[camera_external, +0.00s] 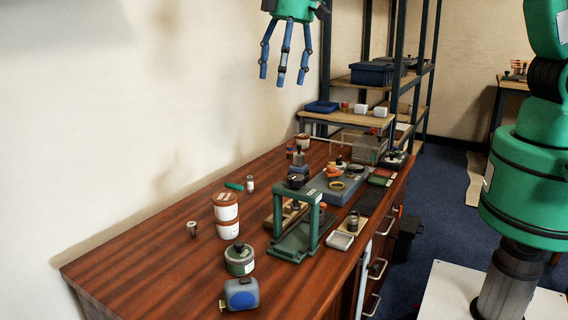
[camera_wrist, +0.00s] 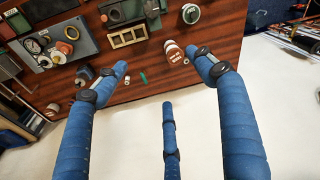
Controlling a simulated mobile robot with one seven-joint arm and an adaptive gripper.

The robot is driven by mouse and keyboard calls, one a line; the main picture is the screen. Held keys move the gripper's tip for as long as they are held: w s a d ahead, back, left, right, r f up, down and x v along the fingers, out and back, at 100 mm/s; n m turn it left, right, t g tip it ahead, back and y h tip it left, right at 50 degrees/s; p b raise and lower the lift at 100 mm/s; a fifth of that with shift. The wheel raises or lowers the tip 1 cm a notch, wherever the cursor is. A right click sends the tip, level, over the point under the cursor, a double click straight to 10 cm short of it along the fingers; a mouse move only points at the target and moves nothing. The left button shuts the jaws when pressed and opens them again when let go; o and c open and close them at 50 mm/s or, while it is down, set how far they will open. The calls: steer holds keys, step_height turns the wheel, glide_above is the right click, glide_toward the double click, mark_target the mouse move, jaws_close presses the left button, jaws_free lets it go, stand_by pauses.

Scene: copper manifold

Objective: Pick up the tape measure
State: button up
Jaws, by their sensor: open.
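The tape measure (camera_external: 241,294) looks like a grey, rounded body with a blue round face. It sits upright on the wooden workbench near its front end in the external view. I cannot make it out in the wrist view. My gripper (camera_external: 282,78) has three blue fingers, spread open and empty, pointing down high above the far part of the bench. It is well apart from the tape measure. The fingers also show in the wrist view (camera_wrist: 160,75), with nothing between them.
A green-grey tin (camera_external: 240,260) stands just behind the tape measure. Two stacked red-and-white tubs (camera_external: 226,207) and a green press frame (camera_external: 297,225) stand farther back. Several tools crowd the bench's right side. The bench's front-left area (camera_external: 150,270) is clear. A wall runs along the left.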

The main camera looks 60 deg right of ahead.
steer(key=a+f+n+p, duration=0.1)
steer(key=a+f, duration=1.1)
steer(key=a, duration=0.2)
steer(key=n+g+h+p, duration=0.1)
steer(key=n+g, duration=0.1)
glide_above(240, 278)
step_height(240, 278, down, 15)
steer(key=shift+s+d, duration=0.1)
steer(key=shift+s, duration=0.05)
steer(key=shift+f, duration=0.15)
steer(key=shift+f+b, duration=0.3)
steer(key=shift+f, duration=3.9)
steer(key=shift+f, duration=0.15)
steer(key=shift+f+b, duration=0.35)
steer(key=shift+f, duration=2.1)
